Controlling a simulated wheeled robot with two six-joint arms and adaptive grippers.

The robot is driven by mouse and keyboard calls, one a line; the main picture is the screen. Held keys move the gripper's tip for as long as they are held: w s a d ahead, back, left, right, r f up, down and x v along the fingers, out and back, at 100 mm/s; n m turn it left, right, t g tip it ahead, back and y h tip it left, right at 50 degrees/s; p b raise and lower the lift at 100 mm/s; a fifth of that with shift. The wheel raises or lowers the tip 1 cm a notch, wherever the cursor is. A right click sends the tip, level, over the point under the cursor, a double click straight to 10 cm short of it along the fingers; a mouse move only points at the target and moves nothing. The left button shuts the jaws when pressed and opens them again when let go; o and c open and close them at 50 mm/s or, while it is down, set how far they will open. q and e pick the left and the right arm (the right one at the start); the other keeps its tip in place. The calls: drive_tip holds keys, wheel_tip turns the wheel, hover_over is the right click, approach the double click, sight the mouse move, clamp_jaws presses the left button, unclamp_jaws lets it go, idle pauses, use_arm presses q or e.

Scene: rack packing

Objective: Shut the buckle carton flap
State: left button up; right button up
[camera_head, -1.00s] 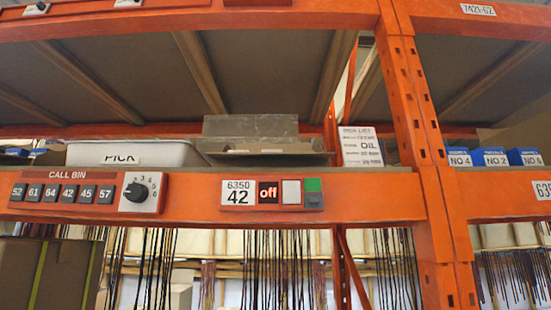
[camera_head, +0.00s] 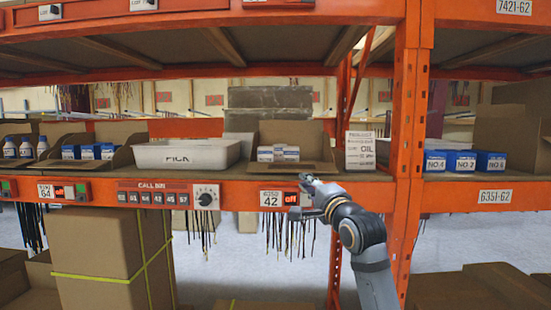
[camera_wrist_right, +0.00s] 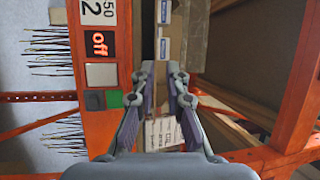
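An open brown carton, which I take to be the buckle carton (camera_head: 290,168), stands on the shelf above the panel marked 42. Small white-and-blue boxes (camera_head: 278,153) lie inside, and its front flap hangs low toward the shelf edge. My right gripper (camera_head: 308,190) is in front of that panel, just below the carton. The boxes (camera_wrist_right: 163,48) show beyond the fingertips there. My left gripper is not in view.
A white PICK tray (camera_head: 187,154) stands left of the carton. A white OIL box (camera_head: 360,150) stands right of it, near an orange upright (camera_head: 408,110). The panel (camera_head: 278,199) with an "off" display is on the shelf beam. Blue boxes (camera_head: 462,162) stand further right.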

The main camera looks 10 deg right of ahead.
sight(292, 170)
drive_tip(key=w+p, duration=0.1)
drive_tip(key=w, duration=0.2)
drive_tip(key=w+p, duration=0.1)
drive_tip(key=w, duration=0.3)
drive_tip(key=w+r+p, duration=0.1)
drive_tip(key=w, duration=0.3)
drive_tip(key=shift+w+a, duration=0.1)
drive_tip(key=shift+a, duration=0.25)
drive_tip(key=shift+c, duration=0.3)
clamp_jaws()
